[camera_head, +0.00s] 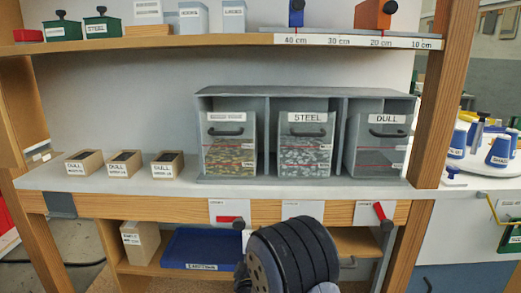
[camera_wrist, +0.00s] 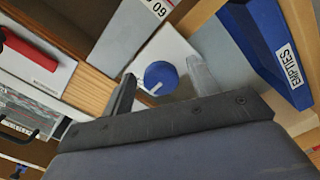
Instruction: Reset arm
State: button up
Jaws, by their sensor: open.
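My gripper (camera_wrist: 160,80) shows in the wrist view with its two dark-based fingers apart. A round blue knob (camera_wrist: 161,77) with a white mark, on a white plate, appears in the gap between the fingertips. I cannot tell whether the fingers touch it. No held object shows. In the head view, a dark, rounded part of my arm stands at the bottom centre, in front of the bench's lower front; my fingers are hidden there.
Bins labelled STEEL (camera_head: 303,150) and DULL (camera_head: 377,150) stand on the bench. Small boxes (camera_head: 123,163) sit left of them. A red lever (camera_head: 231,219) is on the bench front, another red handle (camera_head: 380,211) further right. A blue tray (camera_head: 200,250) lies below.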

jog(key=shift+s+a+f+m+b, duration=0.1)
jog(key=shift+s+m+b, duration=0.5)
jog(key=shift+m, duration=1.85)
jog(key=shift+s+a+r+m+b, duration=0.15)
jog(key=shift+m+b, duration=0.9)
jog(key=shift+m, duration=1.45)
jog(key=shift+s+a+f+m+b, duration=0.25)
jog(key=shift+m+b, duration=0.6)
jog(key=shift+m, duration=1.6)
jog(key=shift+s+d+r, duration=0.1)
jog(key=shift+d, duration=0.15)
